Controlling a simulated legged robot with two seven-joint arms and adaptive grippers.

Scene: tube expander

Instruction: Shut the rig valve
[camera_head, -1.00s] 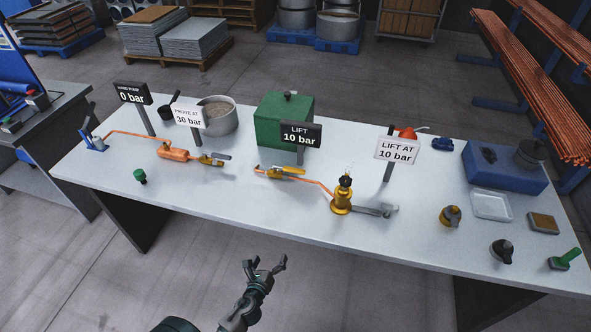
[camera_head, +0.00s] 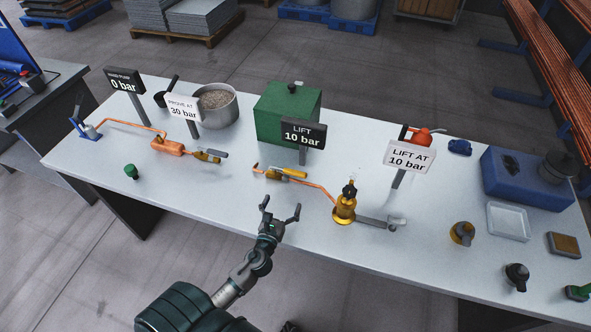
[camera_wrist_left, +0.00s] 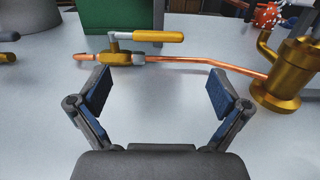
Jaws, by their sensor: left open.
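A brass valve with a yellow lever (camera_head: 288,173) sits on a copper pipe at the middle of the table. The lever lies roughly along the pipe, which runs right to a brass relief fitting (camera_head: 344,205). In the left wrist view the yellow lever (camera_wrist_left: 158,36) is ahead of the fingers, with the valve body (camera_wrist_left: 120,57) under its left end. Another brass valve (camera_head: 208,155) with a grey lever is to the left, by a copper cylinder (camera_head: 168,146). My left gripper (camera_head: 280,210) is open and empty, in front of the yellow-lever valve and apart from it.
A hand pump (camera_head: 90,130) is at the far left. A blue case (camera_head: 525,178) is at the right. The tabletop around my gripper is clear.

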